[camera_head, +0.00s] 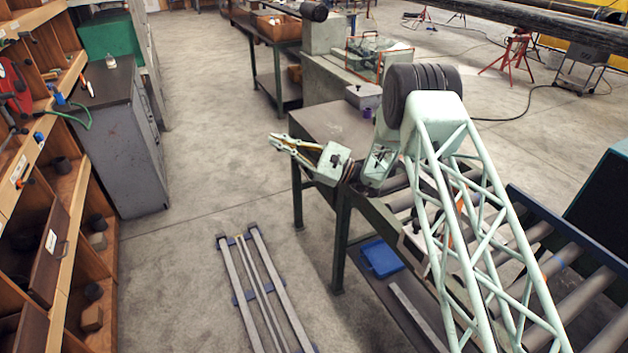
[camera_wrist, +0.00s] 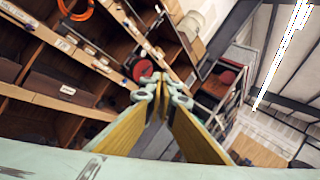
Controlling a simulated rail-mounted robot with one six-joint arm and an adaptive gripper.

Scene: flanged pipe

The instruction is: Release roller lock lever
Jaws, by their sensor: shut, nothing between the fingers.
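My gripper (camera_head: 274,141) hangs in the air left of the grey bench and points left, away from the roller conveyor (camera_head: 560,258). Its pale green, yellow-lined fingers meet at the tips, with nothing between them. In the wrist view the closed fingertips (camera_wrist: 164,84) point toward the shelving. I cannot make out the lock lever for certain; small parts on the conveyor's near side rail (camera_head: 416,240) are partly covered by my arm. The gripper is well apart from the conveyor.
The grey bench (camera_head: 330,122) carries a small grey box (camera_head: 363,96). A blue tray (camera_head: 381,258) sits on the shelf below the conveyor. Metal rails (camera_head: 262,290) lie on the floor. Wooden shelving (camera_head: 62,215) lines the left.

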